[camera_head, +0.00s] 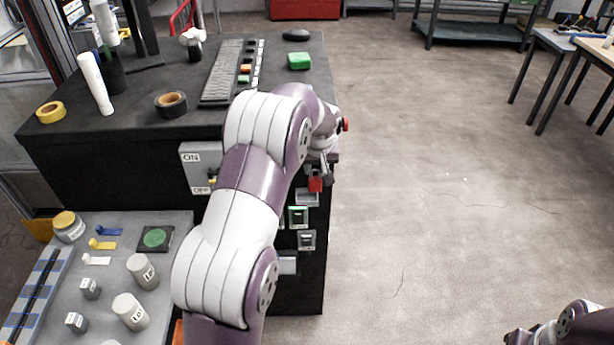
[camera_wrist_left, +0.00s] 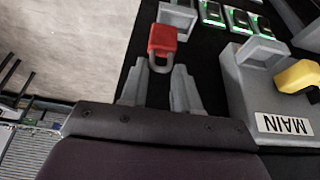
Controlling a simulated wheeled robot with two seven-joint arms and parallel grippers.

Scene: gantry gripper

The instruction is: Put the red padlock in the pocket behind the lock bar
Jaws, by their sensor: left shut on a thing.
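The red padlock (camera_head: 315,184) is in front of the upper right of the black cabinet's front face. My left gripper (camera_head: 322,165) is just above it. In the left wrist view the red padlock (camera_wrist_left: 163,37) hangs from its grey shackle, which lies between the fingertips of my left gripper (camera_wrist_left: 157,80). A small grey pocket (camera_head: 307,199) is just below the padlock; it also shows in the left wrist view (camera_wrist_left: 178,14), partly behind the body. I cannot tell whether they touch. I cannot make out the lock bar. My right arm shows at the lower right; its gripper is unclear.
A grey switch box (camera_head: 198,160) marked ON and OFF, with a yellow handle (camera_wrist_left: 298,77), is on the cabinet. Green-lit holders (camera_head: 298,216) sit below the pocket. A side table (camera_head: 180,225) with canisters stands lower left.

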